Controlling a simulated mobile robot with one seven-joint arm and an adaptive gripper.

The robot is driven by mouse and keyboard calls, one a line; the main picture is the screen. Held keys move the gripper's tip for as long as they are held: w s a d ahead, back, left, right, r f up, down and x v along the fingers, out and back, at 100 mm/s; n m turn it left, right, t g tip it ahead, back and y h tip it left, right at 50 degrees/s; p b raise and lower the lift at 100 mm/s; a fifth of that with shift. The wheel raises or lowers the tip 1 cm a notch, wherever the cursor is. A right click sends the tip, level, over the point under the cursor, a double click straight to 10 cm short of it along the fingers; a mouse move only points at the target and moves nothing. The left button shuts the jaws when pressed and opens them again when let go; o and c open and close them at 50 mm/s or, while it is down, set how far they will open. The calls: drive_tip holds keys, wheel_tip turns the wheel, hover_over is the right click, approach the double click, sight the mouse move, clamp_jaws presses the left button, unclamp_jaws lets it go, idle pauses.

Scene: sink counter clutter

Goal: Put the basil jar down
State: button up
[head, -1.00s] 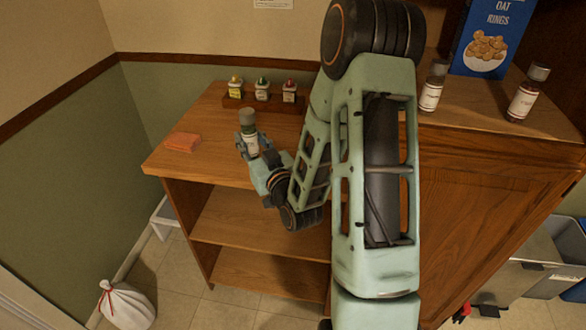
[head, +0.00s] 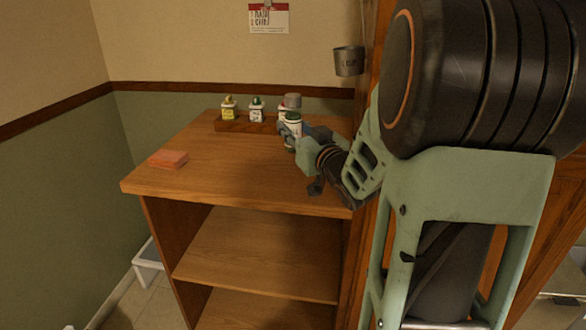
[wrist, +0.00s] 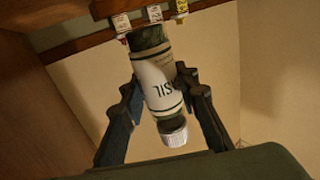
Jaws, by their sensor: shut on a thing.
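The basil jar (head: 292,128) has a grey cap, green contents and a white label. It stands about upright in my gripper (head: 299,133), at the back right of the wooden counter (head: 225,172). In the wrist view, my gripper (wrist: 161,88) is shut on the jar (wrist: 160,82), one finger on each side, with part of the label lettering visible. The jar's base is partly hidden in the head view, and I cannot tell whether it touches the counter.
A wooden rack (head: 232,125) with small bottles, including a yellow-capped one (head: 229,108) and a green-capped one (head: 256,110), stands just behind the jar. An orange sponge (head: 168,159) lies at left. The counter's middle is clear. A metal cup (head: 348,61) hangs on the wall.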

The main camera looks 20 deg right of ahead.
sight(293, 153)
drive_tip(key=shift+f+b, duration=0.75)
drive_tip(key=shift+f, duration=2.6)
drive_tip(key=shift+f, duration=0.1)
drive_tip(key=shift+f, duration=0.15)
drive_tip(key=o, duration=1.2)
drive_tip(key=shift+o, duration=0.2)
